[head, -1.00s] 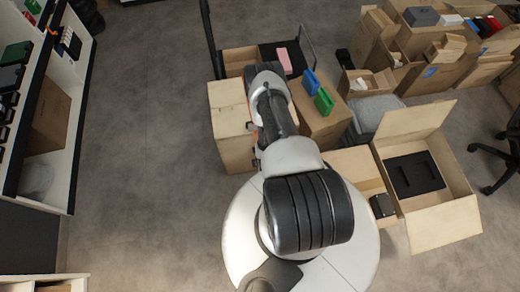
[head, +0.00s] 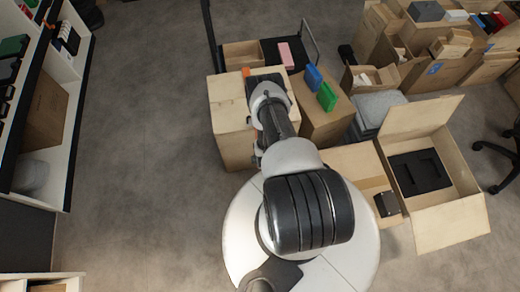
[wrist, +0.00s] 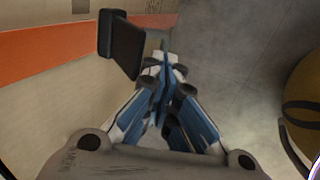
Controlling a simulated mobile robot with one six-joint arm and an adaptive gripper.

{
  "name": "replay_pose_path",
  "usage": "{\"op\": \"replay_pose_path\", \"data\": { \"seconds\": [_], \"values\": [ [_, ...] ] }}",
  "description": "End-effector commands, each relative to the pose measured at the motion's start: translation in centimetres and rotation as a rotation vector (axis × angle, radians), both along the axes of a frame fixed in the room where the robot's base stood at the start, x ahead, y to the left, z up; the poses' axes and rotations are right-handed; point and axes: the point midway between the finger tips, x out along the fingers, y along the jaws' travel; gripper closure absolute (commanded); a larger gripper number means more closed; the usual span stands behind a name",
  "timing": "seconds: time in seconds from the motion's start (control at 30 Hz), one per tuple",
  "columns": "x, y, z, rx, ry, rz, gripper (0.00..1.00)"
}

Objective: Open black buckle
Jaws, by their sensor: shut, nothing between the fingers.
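In the wrist view a black buckle (wrist: 122,42) with a flap-like plate stands out from an orange strap (wrist: 40,52) that runs along a cardboard carton (wrist: 60,110). My gripper (wrist: 164,62) has blue and white fingers closed together with nothing between them. Its tips are just right of the buckle; I cannot tell whether they touch it. In the head view the strapped carton (head: 228,110) stands left of my arm, with a bit of orange at its top edge. My arm hides the buckle and my gripper there.
Another carton (head: 325,120) with a blue box (head: 313,77) and a green box (head: 326,96) stands right of my arm. An open carton (head: 440,225) with black foam lies at right. Shelves (head: 62,130) stand at left. Floor between shelves and cartons is clear.

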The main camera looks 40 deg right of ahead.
Motion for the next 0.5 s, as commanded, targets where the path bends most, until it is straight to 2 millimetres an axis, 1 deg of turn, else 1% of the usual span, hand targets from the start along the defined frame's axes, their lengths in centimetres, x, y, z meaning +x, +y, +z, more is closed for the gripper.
{"op": "replay_pose_path", "data": {
  "seconds": [0.1, 0.2, 0.5],
  "values": [
    [-0.6, 0.4, -1.4, 0.001, 0.002, 0.0, 1.0],
    [-0.7, 0.4, -2.1, 0.0, 0.0, 0.0, 1.0],
    [-0.6, 0.4, -2.1, 0.001, 0.001, 0.0, 1.0]
  ]
}}
